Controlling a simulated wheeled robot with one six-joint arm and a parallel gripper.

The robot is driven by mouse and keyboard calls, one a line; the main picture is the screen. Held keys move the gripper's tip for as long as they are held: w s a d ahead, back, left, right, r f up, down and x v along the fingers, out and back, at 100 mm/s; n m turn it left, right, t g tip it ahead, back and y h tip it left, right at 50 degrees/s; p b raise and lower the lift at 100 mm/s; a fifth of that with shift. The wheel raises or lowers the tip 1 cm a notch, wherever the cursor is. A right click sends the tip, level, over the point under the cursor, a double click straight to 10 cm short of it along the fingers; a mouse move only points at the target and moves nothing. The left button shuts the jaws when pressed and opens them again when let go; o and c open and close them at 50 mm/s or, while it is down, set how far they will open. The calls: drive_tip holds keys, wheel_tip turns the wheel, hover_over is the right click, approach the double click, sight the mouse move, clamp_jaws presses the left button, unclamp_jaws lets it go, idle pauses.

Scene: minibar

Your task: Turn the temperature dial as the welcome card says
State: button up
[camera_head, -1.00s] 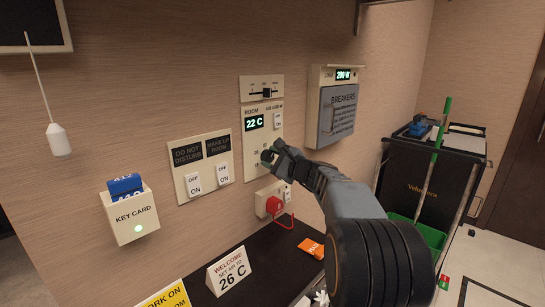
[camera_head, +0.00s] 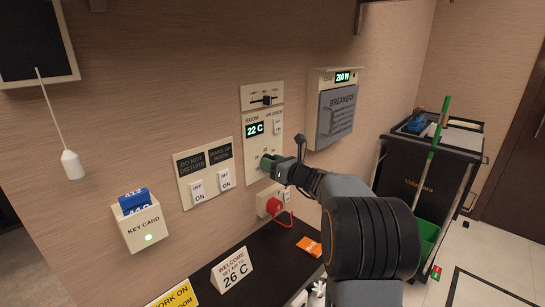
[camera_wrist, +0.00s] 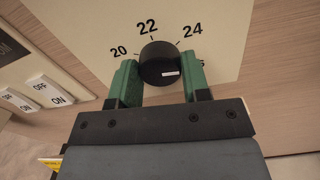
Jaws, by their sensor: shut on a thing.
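The black round temperature dial (camera_wrist: 158,57) sits on the cream wall panel, with 20, 22 and 24 printed around it in the wrist view. A short white mark shows on the lower right of its face. My gripper (camera_wrist: 160,76) has its green fingers on either side of the dial, shut on it. In the head view my gripper (camera_head: 267,163) is at the panel's lower part and hides the dial. The room display (camera_head: 255,129) above reads 22 C.
An air switch (camera_head: 278,127) and a slider (camera_head: 267,100) are near the display. A red knob (camera_head: 274,206) with a red loop is just below my gripper. The breaker box (camera_head: 337,112) is to the right; do-not-disturb switches (camera_head: 198,191) are to the left.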

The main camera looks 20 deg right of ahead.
drive_tip(key=shift+m+p, duration=1.75)
drive_tip(key=shift+m, duration=0.45)
drive_tip(key=o, duration=0.9)
drive_tip(key=b+v, duration=0.1)
drive_tip(key=v, duration=1.3)
drive_tip(key=shift+w, duration=0.1)
